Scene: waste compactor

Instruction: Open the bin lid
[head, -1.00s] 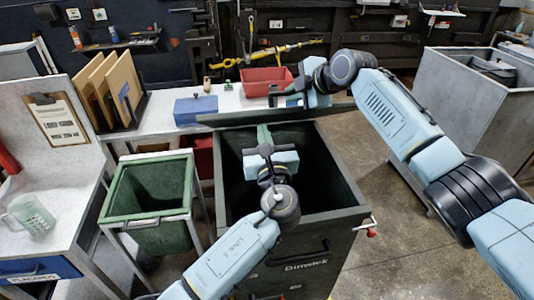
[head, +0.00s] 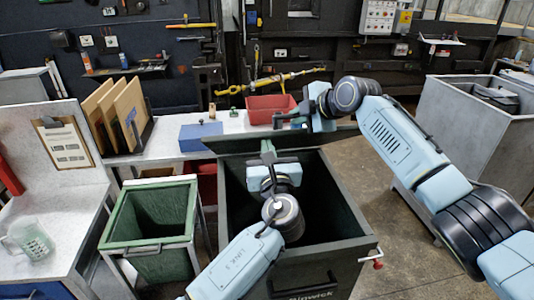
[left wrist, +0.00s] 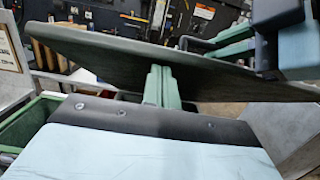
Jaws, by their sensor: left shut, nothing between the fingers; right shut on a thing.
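The large dark green bin (head: 345,213) stands in the middle of the head view with its mouth open. Its lid (head: 235,143) is raised at the bin's back edge, seen nearly edge-on. The lid's flat face (left wrist: 100,52) fills the upper left wrist view. My right gripper (head: 287,121) is shut on the lid at its upper edge; its fingers also show in the left wrist view (left wrist: 215,42). My left gripper (head: 267,150) is shut and empty over the bin's mouth, close to the lid. Its green fingers (left wrist: 158,85) are together; whether they touch the lid I cannot tell.
A smaller green bin (head: 150,243) stands left of the large one. Behind is a bench with a red tray (head: 270,108) and a blue box (head: 200,136). A worktop with a mug (head: 30,241) is at left. A grey container (head: 455,125) stands at right; floor between is clear.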

